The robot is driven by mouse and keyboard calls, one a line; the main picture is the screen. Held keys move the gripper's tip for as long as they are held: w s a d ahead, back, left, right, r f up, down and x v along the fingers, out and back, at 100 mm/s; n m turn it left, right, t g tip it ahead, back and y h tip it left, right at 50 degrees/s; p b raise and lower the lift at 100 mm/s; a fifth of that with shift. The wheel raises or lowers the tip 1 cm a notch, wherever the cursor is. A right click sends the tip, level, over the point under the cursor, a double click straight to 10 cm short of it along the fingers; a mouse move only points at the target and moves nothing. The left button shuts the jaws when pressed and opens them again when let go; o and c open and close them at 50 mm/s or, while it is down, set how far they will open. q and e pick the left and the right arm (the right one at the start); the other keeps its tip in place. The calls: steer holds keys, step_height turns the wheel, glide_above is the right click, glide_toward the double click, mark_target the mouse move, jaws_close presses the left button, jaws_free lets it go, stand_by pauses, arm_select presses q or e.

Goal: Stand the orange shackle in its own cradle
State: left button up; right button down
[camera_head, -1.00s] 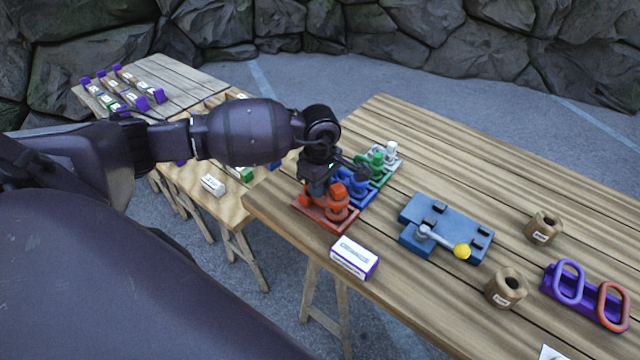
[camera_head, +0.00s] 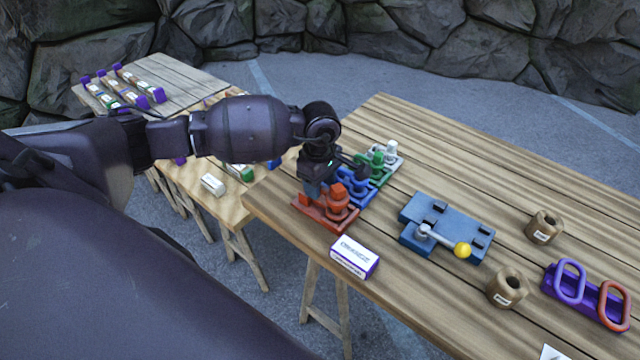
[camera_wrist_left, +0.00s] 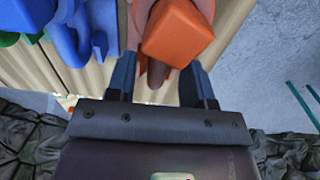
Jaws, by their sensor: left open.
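The orange shackle (camera_head: 338,194) is at the near end of the row of coloured holders, over its orange cradle (camera_head: 322,222). It looks upright there, but my gripper hides part of it and its seating is unclear. My left gripper (camera_head: 322,186) is just above and beside it, pointing down. In the left wrist view the open fingers (camera_wrist_left: 158,80) sit apart, with the shackle's square orange top (camera_wrist_left: 178,32) just beyond the gap between them. I cannot tell whether they touch it. My right gripper is not in view.
Blue (camera_head: 357,186), green (camera_head: 378,162) and white (camera_head: 391,150) pieces continue the row behind. A labelled box (camera_head: 354,257) lies in front. To the right are a blue lever fixture (camera_head: 450,225), two brown spools (camera_head: 507,288) and a purple rack (camera_head: 590,306) with rings.

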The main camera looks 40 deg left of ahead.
arm_select(q)
step_height(320, 180, up, 10)
steer(key=s+d+n+h, duration=0.4)
steer(key=d+h, duration=0.6)
steer(key=d, duration=0.7)
steer(key=s+d+r+n+t+h, duration=0.1)
steer(key=d+r+n+t+h, duration=0.3)
steer(key=r+n+t+h, duration=0.55)
steer(key=s+a+f+n+t+y, duration=0.1)
steer(key=a+f+n+t+y, duration=0.2)
steer(key=a+n+y, duration=0.5)
steer(key=a+f+n+t+y, duration=0.1)
steer(key=f+n+t+y, duration=0.3)
steer(key=n, duration=0.8)
steer(key=s+a+f+n+t+y, duration=0.1)
steer(key=a+f+n+y, duration=0.1)
steer(key=a+n+y, duration=0.5)
steer(key=s+f+n+g+y, duration=0.1)
steer(key=s+f+n+g, duration=0.6)
steer(key=s, duration=0.3)
steer(key=s+f+n+g, duration=0.7)
steer(key=s, duration=0.4)
steer(key=w+f+t, duration=0.8)
steer(key=f, duration=0.2)
steer(key=shift+a+f, duration=0.15)
steer(key=shift+a, duration=0.1)
